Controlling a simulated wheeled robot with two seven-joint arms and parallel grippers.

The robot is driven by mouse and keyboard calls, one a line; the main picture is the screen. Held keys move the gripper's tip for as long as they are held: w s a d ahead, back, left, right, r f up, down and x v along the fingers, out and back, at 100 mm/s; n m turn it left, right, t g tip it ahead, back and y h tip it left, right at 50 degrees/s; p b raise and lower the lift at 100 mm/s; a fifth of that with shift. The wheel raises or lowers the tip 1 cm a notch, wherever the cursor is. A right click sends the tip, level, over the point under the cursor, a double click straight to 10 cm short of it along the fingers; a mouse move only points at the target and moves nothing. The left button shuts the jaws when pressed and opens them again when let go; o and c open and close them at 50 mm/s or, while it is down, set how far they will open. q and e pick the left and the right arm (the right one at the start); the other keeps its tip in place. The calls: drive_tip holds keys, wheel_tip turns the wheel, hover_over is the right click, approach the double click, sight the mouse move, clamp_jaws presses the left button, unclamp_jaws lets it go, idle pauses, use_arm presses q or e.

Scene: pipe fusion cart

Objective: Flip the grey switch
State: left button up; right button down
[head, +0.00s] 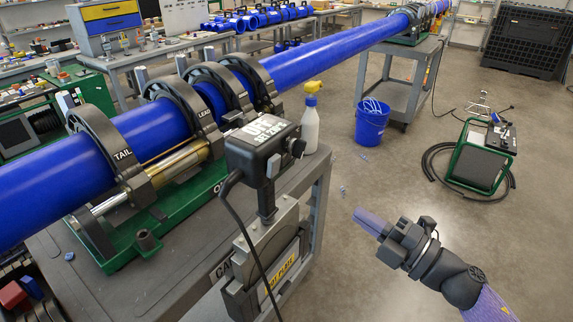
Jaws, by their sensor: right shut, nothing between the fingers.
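A grey switch cannot be made out for certain. A black control box (262,152) with a white label on top stands at the cart's near right corner. A dark knob (296,147) sits on its right side. Below it is a heater plate unit (268,258) in a grey holder with a yellow label. My right gripper (362,217) is shut and empty, in the air over the floor to the right of the cart, apart from the box. Its fingers point left toward the cart. My left gripper is not in view.
A long blue pipe (335,47) runs through black clamps (106,140) on the cart (165,285). A black cable hangs from the box. A spray bottle (310,122) stands behind it. A blue bucket (371,124) and a green-framed generator (478,155) stand on otherwise open floor.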

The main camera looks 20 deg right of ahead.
sight(277, 163)
drive_tip(key=r+n+y, duration=0.1)
drive_tip(key=a+r+n+g, duration=0.1)
drive_tip(key=shift+s+a+r+n+y, duration=0.3)
drive_tip(key=shift+s+r+y, duration=0.05)
drive_tip(key=shift+s+y, duration=0.05)
drive_tip(key=p+x, duration=0.1)
drive_tip(key=x, duration=1.3)
drive_tip(key=shift+p, duration=0.3)
